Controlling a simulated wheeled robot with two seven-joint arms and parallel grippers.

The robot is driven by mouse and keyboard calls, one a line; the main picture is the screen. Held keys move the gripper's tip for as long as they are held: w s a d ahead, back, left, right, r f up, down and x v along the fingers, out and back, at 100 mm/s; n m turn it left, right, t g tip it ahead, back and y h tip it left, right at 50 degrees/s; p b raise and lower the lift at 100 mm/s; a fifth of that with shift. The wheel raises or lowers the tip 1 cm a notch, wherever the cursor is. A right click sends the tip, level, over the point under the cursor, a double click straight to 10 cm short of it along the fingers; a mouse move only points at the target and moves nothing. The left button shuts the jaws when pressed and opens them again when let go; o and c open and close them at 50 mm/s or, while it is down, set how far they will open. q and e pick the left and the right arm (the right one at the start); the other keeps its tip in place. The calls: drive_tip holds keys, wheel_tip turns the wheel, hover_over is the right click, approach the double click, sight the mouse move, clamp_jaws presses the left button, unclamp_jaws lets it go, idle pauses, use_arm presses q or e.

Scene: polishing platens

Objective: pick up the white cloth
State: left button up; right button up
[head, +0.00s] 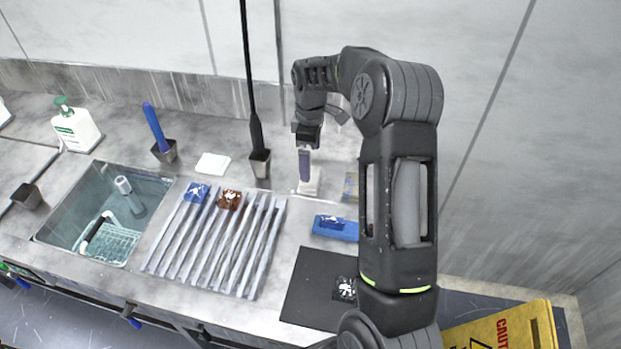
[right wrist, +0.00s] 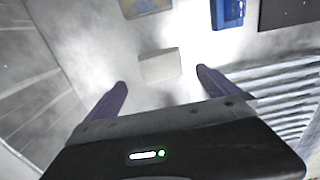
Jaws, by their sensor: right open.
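A small white rectangular piece, which looks like the folded white cloth (right wrist: 160,66), lies flat on the grey counter and shows between my fingertips in the right wrist view. In the head view this white piece (head: 309,187) is just below my right gripper (head: 305,166), partly covered by it. My right gripper is open and empty, with its purple fingers pointing down; I cannot tell its exact height above the piece. Another flat white square (head: 212,165) lies farther left, behind the slatted rack. My left gripper is out of view.
The slatted rack (head: 215,240) holds blue and brown blocks. A blue tray (head: 335,228) and black mat (head: 312,290) lie on the counter's right side. A holder (head: 260,163) with a tall black rod stands left of my gripper. The sink (head: 70,205) is at left.

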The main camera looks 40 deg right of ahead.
sight(312, 188)
drive_tip(key=shift+f, duration=0.45)
drive_tip(key=shift+f, duration=0.1)
drive_tip(key=shift+f, duration=0.35)
wheel_tip(312, 188, down, 4)
drive_tip(key=shift+a+f+b, duration=0.1)
drive_tip(key=shift+f+b, duration=0.05)
drive_tip(key=shift+b, duration=1)
drive_tip(key=shift+c, duration=0.4)
drive_tip(key=c, duration=1.3)
drive_tip(key=shift+o, duration=0.2)
